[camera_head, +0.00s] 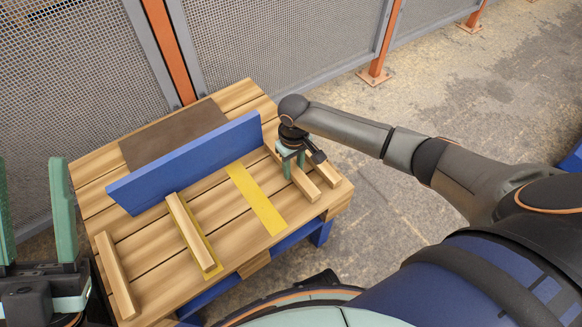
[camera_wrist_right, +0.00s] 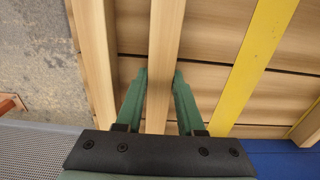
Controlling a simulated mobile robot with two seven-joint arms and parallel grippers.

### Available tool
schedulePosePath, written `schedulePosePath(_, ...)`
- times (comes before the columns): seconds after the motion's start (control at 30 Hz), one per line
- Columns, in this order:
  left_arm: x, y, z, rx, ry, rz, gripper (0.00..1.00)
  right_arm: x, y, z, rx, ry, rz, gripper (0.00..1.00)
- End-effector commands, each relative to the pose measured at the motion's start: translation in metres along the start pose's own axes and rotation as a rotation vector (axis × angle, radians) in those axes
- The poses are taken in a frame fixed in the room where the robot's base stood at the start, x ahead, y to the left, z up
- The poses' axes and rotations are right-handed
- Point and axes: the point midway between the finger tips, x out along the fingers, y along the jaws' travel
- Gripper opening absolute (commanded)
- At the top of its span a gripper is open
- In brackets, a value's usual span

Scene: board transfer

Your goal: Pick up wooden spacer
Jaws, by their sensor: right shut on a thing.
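My right gripper (camera_head: 291,160) points down at the right part of the table. It is shut on a wooden spacer (camera_head: 305,185), a pale bar whose near end sticks out toward me. In the right wrist view the spacer (camera_wrist_right: 167,35) runs between the two green fingers (camera_wrist_right: 160,78). I cannot tell whether it is clear of the tabletop. A second spacer (camera_head: 327,172) lies close beside it on the right. Another spacer (camera_head: 193,232) lies along a yellow strip, and one (camera_head: 117,275) lies at the left. My left gripper (camera_head: 28,165) is open and empty at the left edge.
A long blue board (camera_head: 185,165) stands on edge across the slatted wooden table (camera_head: 90,190), with a brown flat panel (camera_head: 175,133) behind it. A bare yellow strip (camera_head: 256,200) lies left of the held spacer. A mesh fence (camera_head: 260,45) stands behind the table.

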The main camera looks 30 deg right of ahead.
Motion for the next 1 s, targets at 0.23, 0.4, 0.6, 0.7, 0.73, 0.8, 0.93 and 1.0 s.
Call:
schedulePosePath(0.23,0.0,0.0,0.0,0.0,0.0,0.001,0.5,0.0,0.0,0.0,0.0,0.0,0.0,0.0)
schedulePosePath(0.4,0.0,0.0,0.0,0.0,0.0,0.001,0.5,0.0,0.0,0.0,0.0,0.001,0.0,0.0)
schedulePosePath(0.6,0.0,0.0,0.0,0.0,-0.001,0.001,0.5,-0.001,0.0,0.0,0.0,0.001,0.0,0.0)
schedulePosePath(0.7,0.002,-0.001,-0.002,0.001,-0.001,0.001,0.5,-0.005,0.0,-0.001,0.0,0.001,0.0,0.0)
schedulePosePath(0.73,0.003,-0.001,-0.002,0.002,-0.001,0.002,0.5,-0.007,0.0,-0.001,0.0,0.002,-0.001,0.0)
schedulePosePath(0.8,0.005,-0.002,-0.004,0.006,0.0,0.003,0.5,-0.014,0.0,-0.001,0.0,0.001,0.0,0.0)
schedulePosePath(0.93,0.012,-0.005,-0.011,0.02,0.002,0.006,0.5,-0.035,0.0,-0.001,0.0,0.003,-0.002,0.0)
schedulePosePath(1.0,0.018,-0.009,-0.018,0.031,0.003,0.008,0.5,-0.049,-0.009,0.006,-0.005,0.001,-0.004,0.0)
